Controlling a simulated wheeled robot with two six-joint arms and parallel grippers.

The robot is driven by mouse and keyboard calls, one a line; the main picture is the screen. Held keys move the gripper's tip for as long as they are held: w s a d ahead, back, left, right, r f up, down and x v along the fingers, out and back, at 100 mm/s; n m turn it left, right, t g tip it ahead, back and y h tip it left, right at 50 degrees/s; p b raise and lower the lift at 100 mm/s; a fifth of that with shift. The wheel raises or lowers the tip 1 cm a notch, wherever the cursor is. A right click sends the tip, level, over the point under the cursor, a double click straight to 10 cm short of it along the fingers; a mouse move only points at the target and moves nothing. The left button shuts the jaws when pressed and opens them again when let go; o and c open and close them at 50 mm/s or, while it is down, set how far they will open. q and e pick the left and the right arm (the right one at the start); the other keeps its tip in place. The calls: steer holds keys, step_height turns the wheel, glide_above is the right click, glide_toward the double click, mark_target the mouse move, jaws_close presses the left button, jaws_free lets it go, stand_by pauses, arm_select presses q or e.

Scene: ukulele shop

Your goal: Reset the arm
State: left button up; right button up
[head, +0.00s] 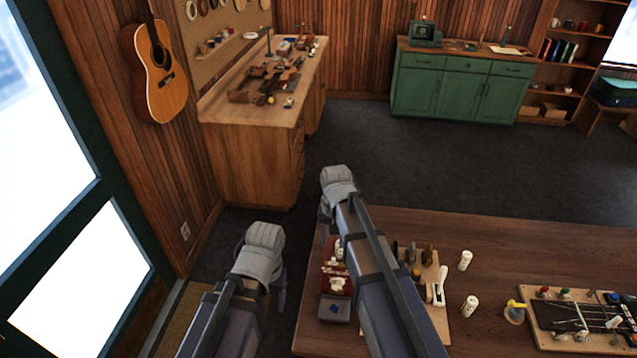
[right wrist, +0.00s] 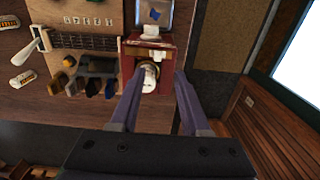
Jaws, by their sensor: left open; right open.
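My left gripper (head: 277,290) hangs at the left of the wooden table, over the floor beside its edge. Its grey wrist faces up and hides most of the fingers. My right gripper (head: 326,215) is above the table's far left corner. In the right wrist view, its two purple fingers (right wrist: 160,76) stand apart with nothing gripped. A red box (right wrist: 168,53) with a white item (right wrist: 148,76) in it shows between and beyond the fingers. I cannot tell how far below them it lies.
The table (head: 545,250) holds a blue-grey tray (head: 334,310), white bottles (head: 469,307) and a tool board (head: 575,320) at the right. A wooden workbench (head: 250,112) and a green cabinet (head: 461,85) stand behind. The floor between them is clear.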

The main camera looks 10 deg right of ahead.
steer(key=s+a+f+n+b, duration=0.2)
steer(key=s+f+b, duration=0.3)
steer(key=f+b, duration=0.2)
steer(key=s+a+f+n+b, duration=0.2)
steer(key=s+f+b, duration=0.3)
steer(key=f+b, duration=0.3)
steer(key=s+a+f+n+h+b, duration=0.1)
steer(key=s+a+f+n+b, duration=0.1)
steer(key=s+f+b, duration=0.3)
steer(key=shift+s+a+f+n+b, duration=0.15)
steer(key=shift+s+f+n+b, duration=0.05)
steer(key=shift+f+b, duration=0.65)
steer(key=shift+s+a+f+n+b, duration=0.15)
steer(key=shift+s+f+n+b, duration=0.05)
steer(key=shift+f+b, duration=0.65)
steer(key=shift+s+a+f, duration=0.1)
steer(key=shift+s+f, duration=0.1)
steer(key=shift+s, duration=0.05)
